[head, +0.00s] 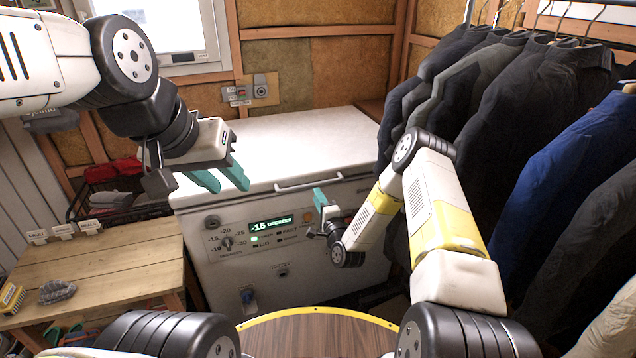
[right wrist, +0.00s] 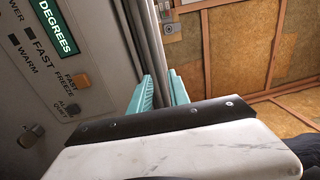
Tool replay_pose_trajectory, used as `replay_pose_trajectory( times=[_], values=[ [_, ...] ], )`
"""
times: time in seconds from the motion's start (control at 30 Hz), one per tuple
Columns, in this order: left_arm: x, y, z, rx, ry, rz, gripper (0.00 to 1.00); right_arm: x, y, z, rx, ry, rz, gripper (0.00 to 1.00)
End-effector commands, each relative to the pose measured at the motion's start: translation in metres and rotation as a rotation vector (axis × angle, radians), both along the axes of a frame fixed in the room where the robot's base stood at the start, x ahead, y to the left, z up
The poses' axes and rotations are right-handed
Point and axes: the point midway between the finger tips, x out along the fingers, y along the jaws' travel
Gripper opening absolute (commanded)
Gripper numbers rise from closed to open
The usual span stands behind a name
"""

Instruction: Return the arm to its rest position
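My left gripper (head: 222,178) hangs above the left part of the white chest freezer (head: 300,140). Its two teal fingers are apart with nothing between them. My right gripper (head: 320,198) is in front of the freezer's control panel, just right of the green display (head: 271,224). In the right wrist view, the teal fingers (right wrist: 160,92) are spread with an empty gap, and the panel (right wrist: 40,95) is close on the left. I cannot tell whether a finger touches the freezer. The freezer lid is shut and the display reads -15.
Dark jackets (head: 520,110) and a blue one (head: 567,170) hang at the right, close to my right arm. A wooden table (head: 100,262) stands at the left, with a black basket (head: 120,212) behind it. A round wooden top (head: 318,335) with a yellow rim is in front.

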Motion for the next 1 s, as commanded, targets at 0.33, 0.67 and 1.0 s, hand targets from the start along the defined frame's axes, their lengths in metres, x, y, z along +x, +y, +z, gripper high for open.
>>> replay_pose_trajectory(
  times=[0.33,0.67,1.0],
  values=[
    [0.000,0.000,0.000,0.000,0.000,0.000,0.36,0.023,-0.004,0.056,-0.230,0.032,0.043,0.22],
    [0.000,0.000,0.000,0.000,0.000,0.000,0.36,0.020,-0.031,0.161,-0.670,0.124,0.103,0.22],
    [0.000,0.000,0.000,0.000,0.000,0.000,0.36,-0.062,-0.079,0.267,-1.071,0.266,0.170,0.22]
  ],
)
